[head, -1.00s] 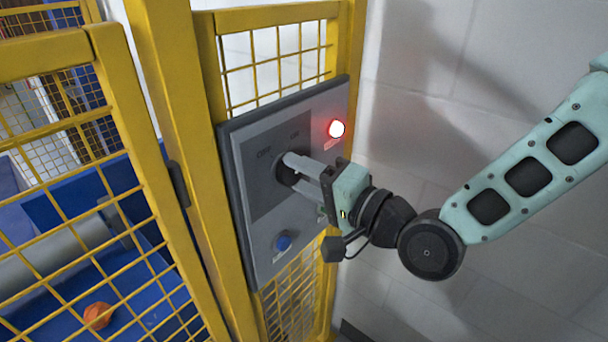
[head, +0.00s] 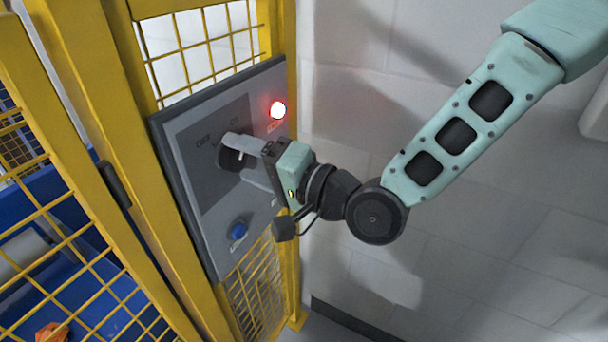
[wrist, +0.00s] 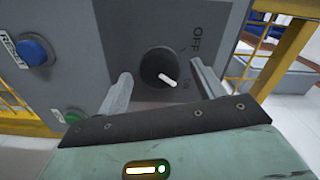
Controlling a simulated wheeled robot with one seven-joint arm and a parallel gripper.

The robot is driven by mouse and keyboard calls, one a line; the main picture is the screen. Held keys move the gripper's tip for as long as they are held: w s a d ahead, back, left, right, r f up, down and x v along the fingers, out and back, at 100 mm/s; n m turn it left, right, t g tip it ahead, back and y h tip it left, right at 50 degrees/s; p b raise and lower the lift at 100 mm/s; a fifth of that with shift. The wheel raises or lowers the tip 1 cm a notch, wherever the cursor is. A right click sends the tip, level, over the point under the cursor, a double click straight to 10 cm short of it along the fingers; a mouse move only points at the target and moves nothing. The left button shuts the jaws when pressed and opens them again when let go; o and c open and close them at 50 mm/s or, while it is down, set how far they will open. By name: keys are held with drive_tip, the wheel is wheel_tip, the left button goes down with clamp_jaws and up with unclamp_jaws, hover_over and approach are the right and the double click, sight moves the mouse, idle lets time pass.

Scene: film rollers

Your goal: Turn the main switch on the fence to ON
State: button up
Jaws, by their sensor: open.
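The main switch is a dark round knob (head: 226,159) on a grey panel (head: 190,238) fixed to the yellow fence. In the wrist view the knob (wrist: 151,66) has a white pointer, which points to the lower right, toward the ON label (wrist: 186,85) and away from the OFF label (wrist: 197,40). My gripper (head: 240,157) is open at the panel, one finger on each side of the knob. In the wrist view my gripper (wrist: 162,71) shows a gap between each finger and the knob.
A red lamp (head: 278,110) glows at the panel's upper right. A blue button (head: 238,231) sits below the knob, and a green button (wrist: 72,115) shows in the wrist view. Yellow fence mesh (head: 75,275) stands left. A grey block wall (head: 450,240) lies behind my arm.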

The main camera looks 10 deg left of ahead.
drive_tip(key=p+v, duration=1.5)
drive_tip(key=v, duration=0.2)
drive_tip(key=shift+d+p, duration=0.2)
drive_tip(key=shift+p, duration=0.1)
idle(0.5)
